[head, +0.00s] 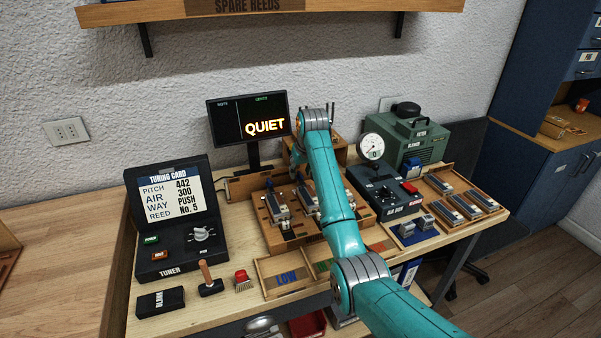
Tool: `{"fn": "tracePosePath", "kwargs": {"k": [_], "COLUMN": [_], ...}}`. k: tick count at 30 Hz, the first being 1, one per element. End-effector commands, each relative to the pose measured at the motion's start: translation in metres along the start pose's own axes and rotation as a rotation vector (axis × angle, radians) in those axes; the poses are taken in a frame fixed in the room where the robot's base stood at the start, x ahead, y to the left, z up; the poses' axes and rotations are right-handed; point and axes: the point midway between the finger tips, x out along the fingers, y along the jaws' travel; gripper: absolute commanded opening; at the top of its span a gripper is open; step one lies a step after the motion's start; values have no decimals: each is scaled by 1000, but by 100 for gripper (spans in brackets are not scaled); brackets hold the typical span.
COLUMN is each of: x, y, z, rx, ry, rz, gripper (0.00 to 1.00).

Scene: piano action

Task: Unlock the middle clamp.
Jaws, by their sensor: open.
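A wooden fixture (262,213) stands mid-bench and bears a row of grey metal clamps. The left clamp (277,207) shows clearly. The middle clamp (307,203) is partly covered by my teal arm, and its lever position cannot be made out. The area to its right is largely behind the arm. My gripper (298,178) is mostly hidden beside and behind my arm, with only a small dark part showing above the back of the fixture near the middle clamp. It is open, and I see nothing held. Contact with the clamp cannot be told.
A monitor (247,118) reading QUIET stands behind the fixture. A dark gauge box (385,190), green blower (418,138) and reed tray (438,185) stand at right. A LOW tray (265,287) is in front.

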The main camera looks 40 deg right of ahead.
Motion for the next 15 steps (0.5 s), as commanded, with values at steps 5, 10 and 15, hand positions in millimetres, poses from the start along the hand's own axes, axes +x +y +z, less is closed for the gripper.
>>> {"fn": "tracePosePath", "kwargs": {"k": [5,10,15], "x": [8,9,9], "y": [0,0,0], "z": [0,0,0], "rx": [0,0,0], "ry": [0,0,0], "rz": [0,0,0], "gripper": [45,45,22]}}
